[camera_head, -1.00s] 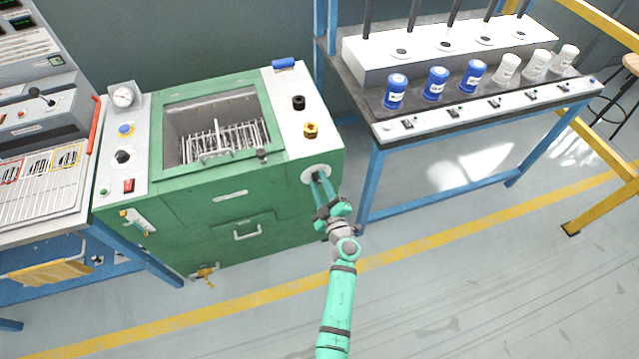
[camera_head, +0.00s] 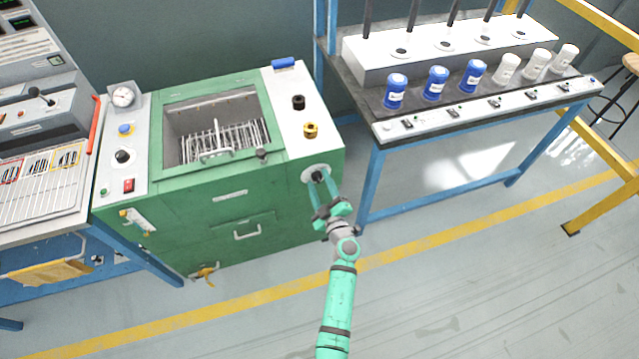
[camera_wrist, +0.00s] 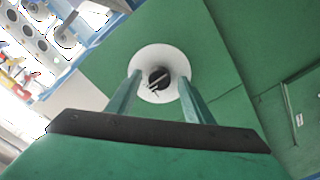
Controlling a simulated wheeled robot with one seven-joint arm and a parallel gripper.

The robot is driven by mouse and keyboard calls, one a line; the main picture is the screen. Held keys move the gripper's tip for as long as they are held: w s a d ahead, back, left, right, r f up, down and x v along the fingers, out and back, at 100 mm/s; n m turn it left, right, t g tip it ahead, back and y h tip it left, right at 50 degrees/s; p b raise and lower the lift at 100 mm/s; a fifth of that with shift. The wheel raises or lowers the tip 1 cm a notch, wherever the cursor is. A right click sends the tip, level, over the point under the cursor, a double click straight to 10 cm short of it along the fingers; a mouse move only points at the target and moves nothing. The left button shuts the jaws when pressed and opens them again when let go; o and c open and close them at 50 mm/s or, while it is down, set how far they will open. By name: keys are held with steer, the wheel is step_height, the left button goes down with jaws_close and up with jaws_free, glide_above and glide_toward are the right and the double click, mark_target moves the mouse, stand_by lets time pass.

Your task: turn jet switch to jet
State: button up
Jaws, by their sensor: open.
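The jet switch is a dark round knob (camera_wrist: 159,79) on a white disc (camera_wrist: 150,60) on the front of the green cabinet. A light pointer mark and small dark marks show near the knob in the wrist view, too small to read. In the head view the knob (camera_head: 318,176) sits at the upper right of the cabinet's front. My gripper (camera_head: 326,186) is open in front of it. In the wrist view its fingers (camera_wrist: 159,80) stand apart on either side of the knob; I cannot tell whether either touches it.
The green cabinet (camera_head: 190,215) has a basket well, drawer handles and a yellow drain tap (camera_head: 204,275). A blue-framed bench (camera_head: 372,165) with blue and white jars stands close on the right. The floor in front is clear.

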steer(key=v, duration=1)
steer(key=shift+s+d, duration=0.15)
steer(key=shift+s, duration=0.25)
